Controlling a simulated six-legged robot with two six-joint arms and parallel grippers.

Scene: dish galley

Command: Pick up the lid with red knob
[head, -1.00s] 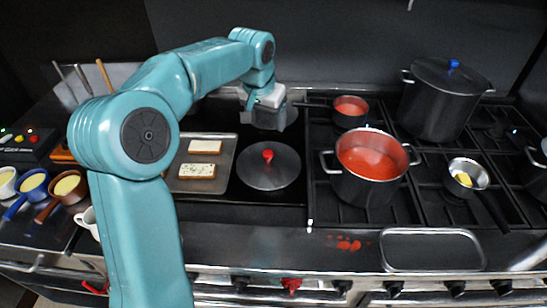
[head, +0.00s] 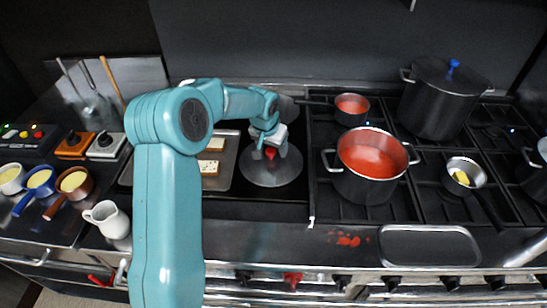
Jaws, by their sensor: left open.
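The lid with red knob (head: 270,173) is a round grey metal disc lying flat on the dark surface left of the burners. Its red knob (head: 270,153) shows between the fingers of my left gripper (head: 271,152). The left gripper is open and comes down over the knob from behind and above. Whether the fingers touch the knob or the lid cannot be told. My right gripper is not in view.
A tray with bread slices (head: 210,167) lies just left of the lid, partly behind my arm. A pot of red sauce (head: 370,165) stands to the right on the burners. A white jug (head: 107,219) stands at the front left.

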